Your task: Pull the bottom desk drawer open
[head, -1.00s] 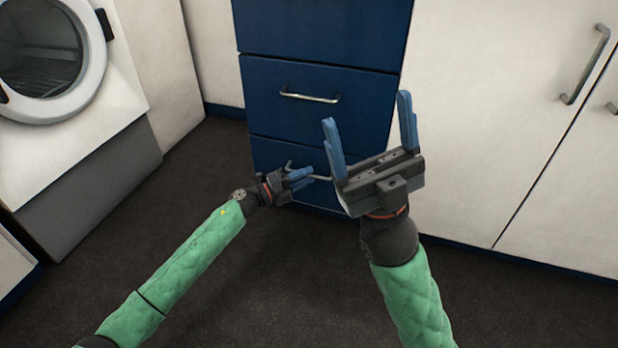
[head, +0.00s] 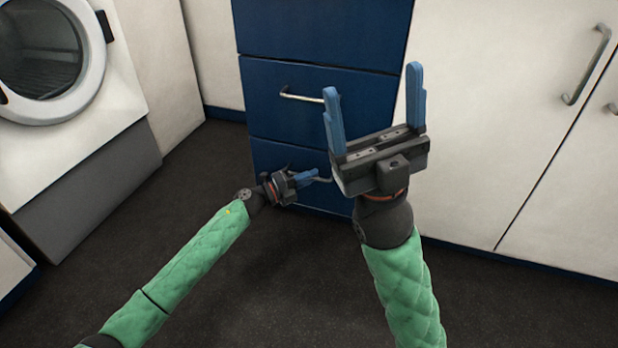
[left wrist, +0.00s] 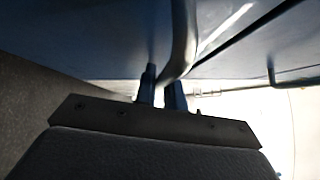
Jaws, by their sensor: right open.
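The blue desk drawers stand ahead in the head view. The bottom drawer (head: 272,156) looks flush with the drawer above it. Its metal handle (head: 322,180) is partly hidden by my grippers; a bent bar of it also shows in the left wrist view (left wrist: 184,40). My left gripper (head: 308,178) is at the left part of this handle. In the left wrist view its two fingers (left wrist: 161,92) are close together with the handle's end between them. My right gripper (head: 374,105) is open and empty, raised in front of the drawers, nearer the camera.
The middle drawer's handle (head: 309,98) is just above. White cupboards (head: 490,130) with bar handles stand to the right, and a front-loading machine (head: 75,80) to the left. The dark floor (head: 190,285) in front is clear.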

